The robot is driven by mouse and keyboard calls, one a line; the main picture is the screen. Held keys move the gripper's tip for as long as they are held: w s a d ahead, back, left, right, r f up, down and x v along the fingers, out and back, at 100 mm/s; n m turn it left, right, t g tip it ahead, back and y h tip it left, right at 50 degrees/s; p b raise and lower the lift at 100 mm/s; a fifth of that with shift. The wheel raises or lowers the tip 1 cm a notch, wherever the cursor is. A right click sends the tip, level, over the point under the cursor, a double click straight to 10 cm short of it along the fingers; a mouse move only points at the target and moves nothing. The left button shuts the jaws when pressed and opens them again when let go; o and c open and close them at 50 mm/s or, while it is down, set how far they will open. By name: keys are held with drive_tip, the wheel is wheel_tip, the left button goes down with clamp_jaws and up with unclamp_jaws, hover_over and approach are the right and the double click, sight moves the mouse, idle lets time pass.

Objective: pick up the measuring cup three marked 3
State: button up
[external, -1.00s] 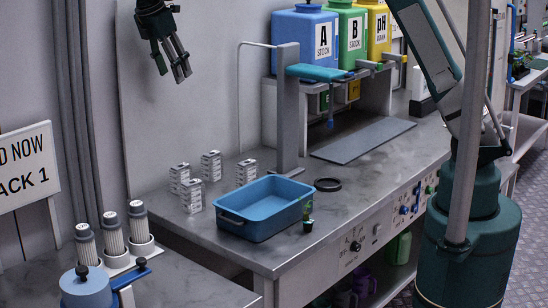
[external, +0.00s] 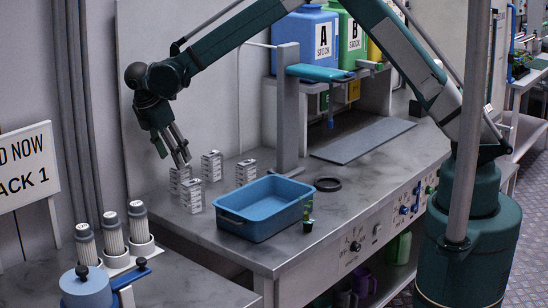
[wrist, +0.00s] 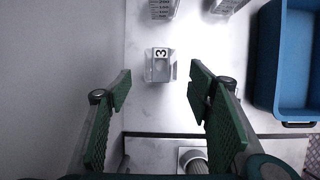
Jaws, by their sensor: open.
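The measuring cup marked 3 (wrist: 160,65) is a small clear block-like cup with a black 3 on a white top. In the wrist view it lies ahead of my gripper (wrist: 158,88), centred between the two green fingers. My gripper is open and empty. In the external view my gripper (external: 174,161) points down over the rear-left cup (external: 178,182), apparently the same one. Its fingertips are just above that cup and overlap its top edge. Other similar cups stand nearby: front-left (external: 194,198), rear (external: 212,168) and right (external: 246,174). Their marks are unreadable.
A blue tray (external: 237,227) stands right of the cups. A grey post (external: 288,110) rises behind it, and a wall stands close behind the cups. Capped tubes (external: 113,230) stand on the lower-left bench. The bench is clear by its left edge.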

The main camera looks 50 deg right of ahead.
sight(175, 168)
drive_tip(key=shift+f, duration=0.8)
drive_tip(key=shift+x, duration=1.3)
drive_tip(key=shift+x, duration=2.6)
drive_tip(key=shift+d, duration=0.15)
drive_tip(key=c, duration=1)
